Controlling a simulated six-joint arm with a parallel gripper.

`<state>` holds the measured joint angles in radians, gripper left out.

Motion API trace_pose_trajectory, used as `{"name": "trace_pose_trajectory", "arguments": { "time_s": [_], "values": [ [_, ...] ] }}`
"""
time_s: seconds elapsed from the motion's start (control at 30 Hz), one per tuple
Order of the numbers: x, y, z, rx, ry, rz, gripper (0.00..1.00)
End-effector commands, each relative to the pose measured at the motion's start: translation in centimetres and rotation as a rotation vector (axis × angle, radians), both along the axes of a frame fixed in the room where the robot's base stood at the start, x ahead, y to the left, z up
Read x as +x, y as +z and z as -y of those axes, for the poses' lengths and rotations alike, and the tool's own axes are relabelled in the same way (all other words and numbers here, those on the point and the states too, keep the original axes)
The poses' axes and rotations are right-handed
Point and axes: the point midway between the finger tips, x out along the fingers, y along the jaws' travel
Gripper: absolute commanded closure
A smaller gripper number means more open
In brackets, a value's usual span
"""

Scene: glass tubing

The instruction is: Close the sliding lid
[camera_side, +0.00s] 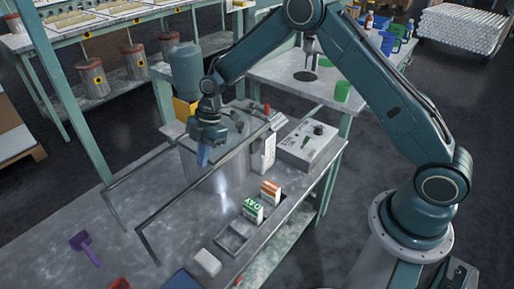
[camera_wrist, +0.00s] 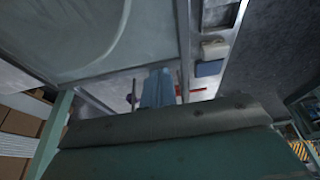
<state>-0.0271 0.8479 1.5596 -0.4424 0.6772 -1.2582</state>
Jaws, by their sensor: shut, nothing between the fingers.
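In the wrist view the shut fingers (camera_wrist: 158,88) are beside a pale surface with a round outline (camera_wrist: 70,40).
A control box (camera_side: 306,143) stands right of the drum. Small green and orange cartons (camera_side: 252,210) and a white block (camera_side: 207,263) are near the bench's front edge. A purple tool (camera_side: 84,245) lies at the left. Bare bench (camera_side: 140,265) lies between them.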

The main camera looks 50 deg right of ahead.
Motion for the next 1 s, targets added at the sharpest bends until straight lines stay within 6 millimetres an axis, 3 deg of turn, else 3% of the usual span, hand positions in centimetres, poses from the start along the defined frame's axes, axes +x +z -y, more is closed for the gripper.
{"name": "trace_pose_trajectory", "arguments": {
  "time_s": [0.17, 0.43, 0.8, 1.0],
  "values": [
    [0.1, 0.0, -0.6, -0.007, -0.008, 0.001, 1.0],
    [0.1, 0.2, -4.2, 0.0, 0.003, 0.003, 1.0],
    [0.1, 6.4, -1.7, 0.001, 0.0, 0.004, 1.0],
    [0.1, 8.6, -1.0, 0.001, 0.002, 0.003, 1.0]
  ]
}}
